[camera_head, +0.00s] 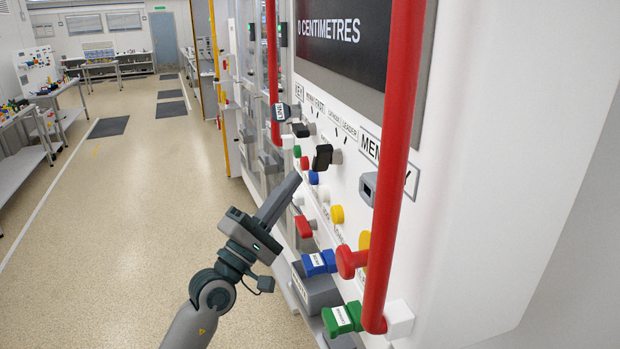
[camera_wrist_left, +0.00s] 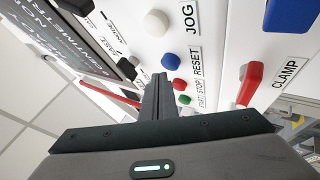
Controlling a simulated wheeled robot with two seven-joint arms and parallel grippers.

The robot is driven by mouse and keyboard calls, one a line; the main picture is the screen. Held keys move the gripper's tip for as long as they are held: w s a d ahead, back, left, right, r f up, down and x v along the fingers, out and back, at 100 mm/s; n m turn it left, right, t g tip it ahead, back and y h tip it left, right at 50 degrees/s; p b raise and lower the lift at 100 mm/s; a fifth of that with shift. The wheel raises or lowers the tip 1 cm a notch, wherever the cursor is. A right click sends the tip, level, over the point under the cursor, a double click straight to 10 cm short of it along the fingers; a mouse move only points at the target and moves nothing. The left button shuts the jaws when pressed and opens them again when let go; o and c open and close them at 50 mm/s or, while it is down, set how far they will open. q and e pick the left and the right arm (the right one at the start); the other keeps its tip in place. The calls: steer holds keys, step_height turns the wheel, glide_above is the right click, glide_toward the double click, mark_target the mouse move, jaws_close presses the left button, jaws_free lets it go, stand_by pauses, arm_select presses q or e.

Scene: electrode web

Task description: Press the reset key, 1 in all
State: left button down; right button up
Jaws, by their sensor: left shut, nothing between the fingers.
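The reset key is a small round blue button (camera_wrist_left: 171,62) beside the word RESET on the white machine panel. In the head view the blue button (camera_head: 313,177) shows just right of my left gripper's tips. My left gripper (camera_head: 294,180) is shut and empty, its fingers reaching up toward the panel. In the left wrist view the closed fingertips (camera_wrist_left: 160,80) lie just left of and below the blue button. They look apart from it, but the exact gap is hard to tell. My right gripper is not in view.
A red stop button (camera_wrist_left: 179,85) and a green start button (camera_wrist_left: 184,99) sit beside the blue one; a white JOG knob (camera_wrist_left: 157,23) is on its other side. A red clamp lever (camera_wrist_left: 249,83) and red vertical rails (camera_head: 400,130) stick out. The floor at left is clear.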

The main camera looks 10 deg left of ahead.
arm_select(q)
steer(key=shift+a, duration=0.1)
steer(key=a, duration=0.1)
steer(key=s+a+b, duration=0.1)
steer(key=a, duration=0.1)
steer(key=s+a, duration=0.1)
steer(key=shift+s+a, duration=0.1)
steer(key=shift+a, duration=0.1)
stand_by(0.3)
stand_by(0.5)
